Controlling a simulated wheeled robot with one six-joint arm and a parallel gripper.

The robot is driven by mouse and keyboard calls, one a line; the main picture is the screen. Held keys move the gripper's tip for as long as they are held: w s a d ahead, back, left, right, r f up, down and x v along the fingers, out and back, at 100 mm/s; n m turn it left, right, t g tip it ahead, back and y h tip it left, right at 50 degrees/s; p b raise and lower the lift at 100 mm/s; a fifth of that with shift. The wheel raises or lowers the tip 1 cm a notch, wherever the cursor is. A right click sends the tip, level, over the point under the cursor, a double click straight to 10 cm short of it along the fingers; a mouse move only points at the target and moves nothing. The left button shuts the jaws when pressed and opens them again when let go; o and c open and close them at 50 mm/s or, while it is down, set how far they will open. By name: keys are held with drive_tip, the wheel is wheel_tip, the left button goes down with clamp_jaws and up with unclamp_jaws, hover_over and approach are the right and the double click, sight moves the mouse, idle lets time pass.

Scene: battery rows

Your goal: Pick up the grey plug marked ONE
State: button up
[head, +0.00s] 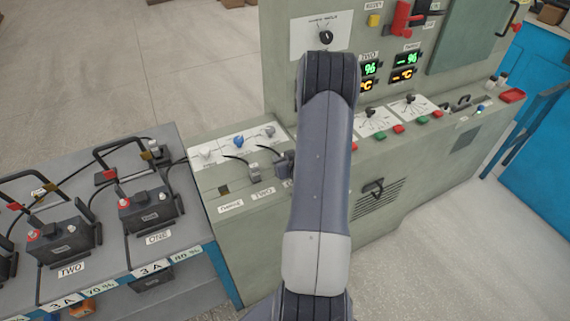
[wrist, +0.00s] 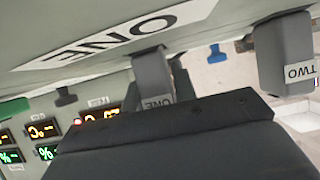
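The grey plug marked ONE (wrist: 152,74) is near the middle of the wrist view, beside the panel's ONE label (wrist: 115,40). The picture is turned over, so its lettering reads upside down. My gripper (wrist: 180,112) shows as a dark block right at the plug, covering part of it. A second grey plug marked TWO (wrist: 284,55) stands to the right. In the head view my arm hides most of the ONE position; the TWO plug (head: 254,173) shows left of it.
The grey console (head: 390,170) has knobs, switches and lit displays. A bench to the left holds batteries, including ONE (head: 148,208) and TWO (head: 62,245), with black cables. Open floor lies behind the bench.

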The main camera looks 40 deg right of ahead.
clamp_jaws()
drive_tip(key=shift+r, duration=0.15)
